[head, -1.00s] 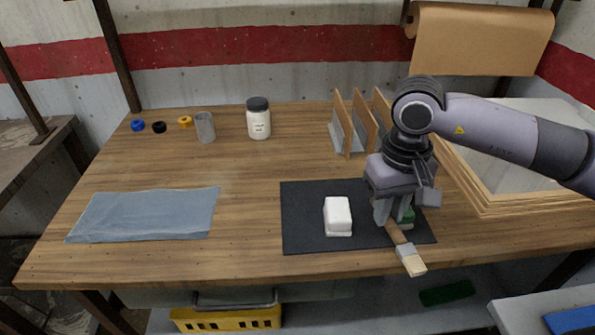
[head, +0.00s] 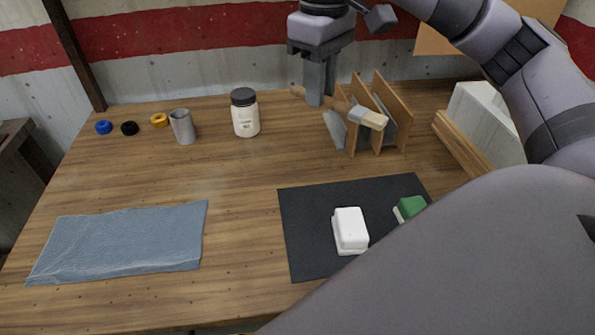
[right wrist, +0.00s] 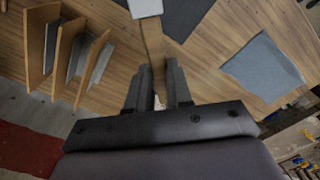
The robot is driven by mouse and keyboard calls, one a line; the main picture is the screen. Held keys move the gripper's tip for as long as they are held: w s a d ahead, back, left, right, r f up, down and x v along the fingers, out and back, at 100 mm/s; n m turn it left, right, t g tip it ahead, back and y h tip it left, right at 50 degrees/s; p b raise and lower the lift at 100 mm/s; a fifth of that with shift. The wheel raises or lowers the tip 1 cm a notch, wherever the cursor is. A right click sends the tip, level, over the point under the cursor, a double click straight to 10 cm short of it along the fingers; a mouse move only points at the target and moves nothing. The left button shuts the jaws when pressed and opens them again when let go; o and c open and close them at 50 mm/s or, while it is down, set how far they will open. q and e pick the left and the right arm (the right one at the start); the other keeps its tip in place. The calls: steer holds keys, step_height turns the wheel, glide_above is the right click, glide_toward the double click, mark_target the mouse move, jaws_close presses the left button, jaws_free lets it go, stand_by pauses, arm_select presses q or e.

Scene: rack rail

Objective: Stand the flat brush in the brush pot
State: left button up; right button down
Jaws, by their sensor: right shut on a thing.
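The flat brush (head: 368,118) is in my right gripper (head: 317,102), which is shut on its wooden handle. In the head view the brush lies nearly level, its pale bristle end pointing right in front of the upright dividers. The handle (right wrist: 153,42) also shows between the fingers in the right wrist view, with the pale grey ferrule (right wrist: 145,7) at the top edge. The grey cylindrical brush pot (head: 183,128) stands upright at the back left of the table, well left of the gripper and apart from the brush. My left gripper is out of view.
A white jar with a dark lid (head: 245,113) stands between pot and gripper. A wooden divider rack (head: 393,108) is at the back right. A dark mat (head: 308,235) holds a white block (head: 350,230) and a green-topped block (head: 410,208). A blue cloth (head: 120,240) lies left.

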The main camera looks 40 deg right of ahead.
steer(key=shift+w+r, duration=0.2)
steer(key=shift+w, duration=0.15)
steer(key=b, duration=0.4)
glide_above(312, 186)
step_height(312, 186, down, 10)
steer(key=r, duration=0.1)
step_height(312, 186, down, 5)
steer(key=shift+f, duration=0.2)
step_height(312, 186, down, 5)
steer(key=shift+f, duration=0.2)
